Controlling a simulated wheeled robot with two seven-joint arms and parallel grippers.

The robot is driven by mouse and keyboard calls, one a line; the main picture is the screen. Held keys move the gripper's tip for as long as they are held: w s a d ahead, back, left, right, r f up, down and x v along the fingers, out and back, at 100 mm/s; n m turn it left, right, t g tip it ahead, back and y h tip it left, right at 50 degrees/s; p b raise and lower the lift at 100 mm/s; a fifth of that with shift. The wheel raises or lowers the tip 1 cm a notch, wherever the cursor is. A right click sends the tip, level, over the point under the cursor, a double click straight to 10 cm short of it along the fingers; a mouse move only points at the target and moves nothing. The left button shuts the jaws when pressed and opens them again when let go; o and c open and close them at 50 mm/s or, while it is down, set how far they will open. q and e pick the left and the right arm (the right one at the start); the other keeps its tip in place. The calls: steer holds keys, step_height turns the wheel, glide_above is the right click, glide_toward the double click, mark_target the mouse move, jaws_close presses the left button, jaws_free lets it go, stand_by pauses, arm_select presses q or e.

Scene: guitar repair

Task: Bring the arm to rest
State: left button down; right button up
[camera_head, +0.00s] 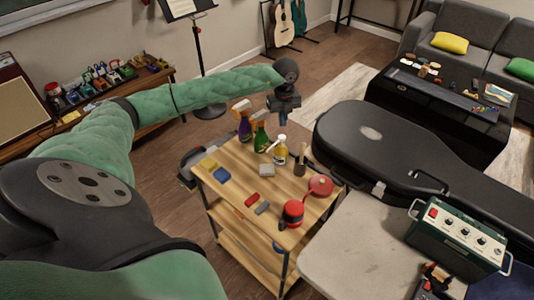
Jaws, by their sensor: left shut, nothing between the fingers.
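My left arm, in a green padded sleeve, reaches in from the left in the head view. My left gripper (284,118) hangs pointing down, shut and empty, above the far edge of the wooden cart (228,202). It shows just right of the spray bottles and does not appear to hold anything. My right gripper is not in the picture.
The cart top holds a purple spray bottle (244,122), a green spray bottle (261,136), a yellow bottle (280,150), a red lidded can (293,213) and small blocks. A black guitar case (400,150) and green amplifier (455,238) lie right. A music stand (197,50) stands behind.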

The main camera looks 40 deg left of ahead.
arm_select(q)
steer(key=shift+r, duration=0.95)
